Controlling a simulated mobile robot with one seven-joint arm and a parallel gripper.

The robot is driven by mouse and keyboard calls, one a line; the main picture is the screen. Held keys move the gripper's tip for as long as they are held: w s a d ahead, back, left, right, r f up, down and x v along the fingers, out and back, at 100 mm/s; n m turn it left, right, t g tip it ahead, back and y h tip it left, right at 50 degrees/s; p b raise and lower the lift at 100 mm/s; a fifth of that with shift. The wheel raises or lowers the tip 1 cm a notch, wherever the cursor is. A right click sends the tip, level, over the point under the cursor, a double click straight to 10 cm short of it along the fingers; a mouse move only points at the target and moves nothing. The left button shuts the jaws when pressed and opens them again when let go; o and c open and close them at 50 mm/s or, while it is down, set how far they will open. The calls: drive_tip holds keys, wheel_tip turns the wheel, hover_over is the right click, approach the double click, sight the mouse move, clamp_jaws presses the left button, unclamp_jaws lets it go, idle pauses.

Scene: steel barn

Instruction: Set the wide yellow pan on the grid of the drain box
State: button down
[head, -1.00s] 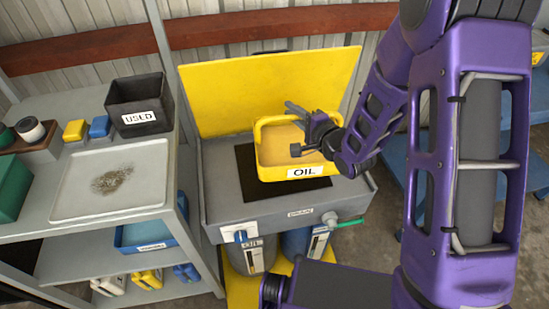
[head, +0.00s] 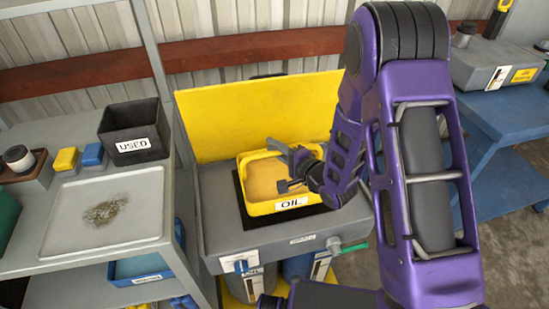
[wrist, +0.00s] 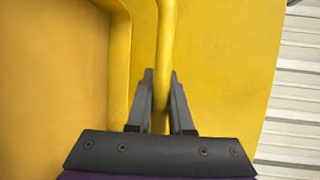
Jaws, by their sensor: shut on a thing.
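The wide yellow pan (head: 265,208), labelled OIL, is over the dark grid (head: 239,197) in the top of the grey drain box (head: 222,226). It looks level and within the box's rim; whether its underside touches the grid I cannot tell. My gripper (head: 292,168) reaches in from the right at the pan's far right side. In the wrist view my gripper (wrist: 161,100) is shut on the pan's yellow bar handle (wrist: 166,45), with one finger on each side. The pan covers most of the grid.
A yellow back panel (head: 250,115) stands behind the drain box. On the left, a grey shelf holds a black USED bin (head: 133,122), a stained pale tray (head: 105,213) and small yellow and blue items. A blue table (head: 500,140) stands at the right.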

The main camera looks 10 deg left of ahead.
drive_tip(key=shift+f, duration=1.55)
drive_tip(key=shift+f+b, duration=0.15)
drive_tip(key=shift+b, duration=0.25)
drive_tip(key=c, duration=0.8)
unclamp_jaws()
drive_tip(key=v, duration=1.2)
drive_tip(key=shift+p, duration=0.4)
